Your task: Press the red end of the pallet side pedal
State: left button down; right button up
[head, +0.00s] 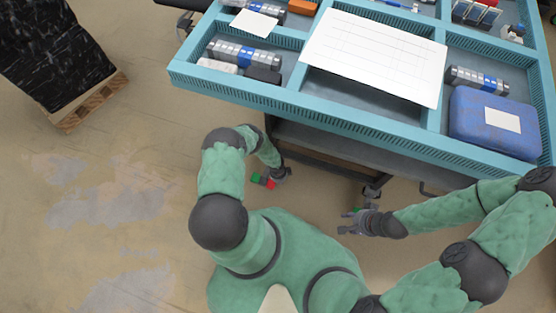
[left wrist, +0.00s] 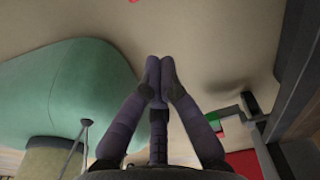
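The pallet side pedal lies low under the cart's near edge in the head view, with a green end and a red end (head: 271,185). My left gripper (head: 283,174) is just right of the red end; whether they touch cannot be told. In the left wrist view the red end (left wrist: 243,163) is at the lower right, beside the fingers, and the green end (left wrist: 228,112) is above it. The left gripper's fingertips (left wrist: 158,77) meet with nothing between them. My right gripper (head: 349,222) has its fingers spread and empty, near another green pedal part (head: 357,210).
A teal cart (head: 300,109) with trays spans the top right, holding a white sheet (head: 375,55) and a blue case (head: 493,122). A wheel (head: 372,192) stands near my right gripper. A wooden pallet (head: 93,104) with a black load is at upper left. Floor at left is clear.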

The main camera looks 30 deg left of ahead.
pick_arm(q)
jog(key=r+p, duration=0.1)
jog(key=r, duration=0.1)
jog(key=d+r, duration=0.1)
jog(key=r, duration=0.1)
jog(key=shift+p, duration=0.35)
jog(key=shift+f, duration=0.1)
